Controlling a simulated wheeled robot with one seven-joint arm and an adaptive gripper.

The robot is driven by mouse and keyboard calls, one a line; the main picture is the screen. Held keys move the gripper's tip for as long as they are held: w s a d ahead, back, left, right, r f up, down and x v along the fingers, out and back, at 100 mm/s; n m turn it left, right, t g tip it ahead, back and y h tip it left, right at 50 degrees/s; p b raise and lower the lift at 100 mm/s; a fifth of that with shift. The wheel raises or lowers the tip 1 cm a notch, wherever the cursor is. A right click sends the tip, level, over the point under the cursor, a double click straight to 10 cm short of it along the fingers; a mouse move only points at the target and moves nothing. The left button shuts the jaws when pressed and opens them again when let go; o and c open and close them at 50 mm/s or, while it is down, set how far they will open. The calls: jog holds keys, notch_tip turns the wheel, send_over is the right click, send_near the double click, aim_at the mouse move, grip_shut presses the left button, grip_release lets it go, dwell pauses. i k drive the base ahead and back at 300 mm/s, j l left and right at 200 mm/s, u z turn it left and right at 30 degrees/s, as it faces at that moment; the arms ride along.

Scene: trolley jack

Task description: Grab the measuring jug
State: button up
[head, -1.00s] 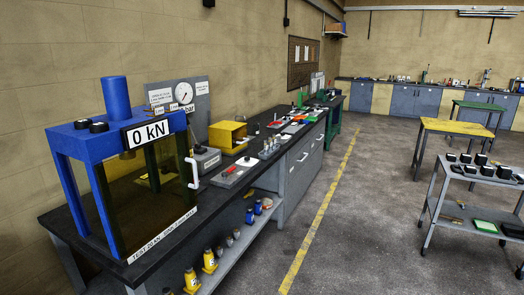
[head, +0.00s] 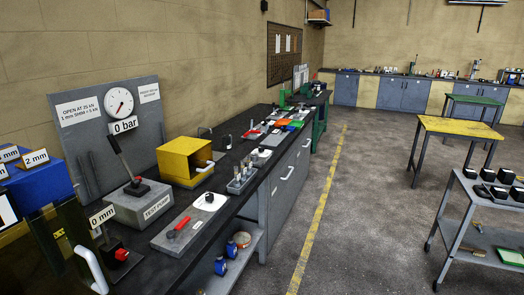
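I cannot pick out a measuring jug in the head view; small items on the far benches are too small to tell. My gripper is not in view. The long dark workbench (head: 212,218) runs along the left wall. On it stand a grey test pump block (head: 140,205) with a black lever, a yellow open-fronted box (head: 186,161) and a gauge panel (head: 80,140) reading 0 bar. A grey plate (head: 180,237) with a red-handled tool lies in front.
Part of a blue press (head: 42,188) fills the left edge. A grey trolley (head: 458,215) with black blocks and a yellow table (head: 460,128) stand at right. The floor (head: 365,215) between bench and trolley is clear, with a yellow line (head: 322,205).

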aim_at(227, 140)
jog(key=i, duration=2.25)
jog(key=i+u, duration=0.1)
jog(key=i, duration=0.95)
jog(key=i+l+u, duration=0.15)
jog(key=i, duration=0.9)
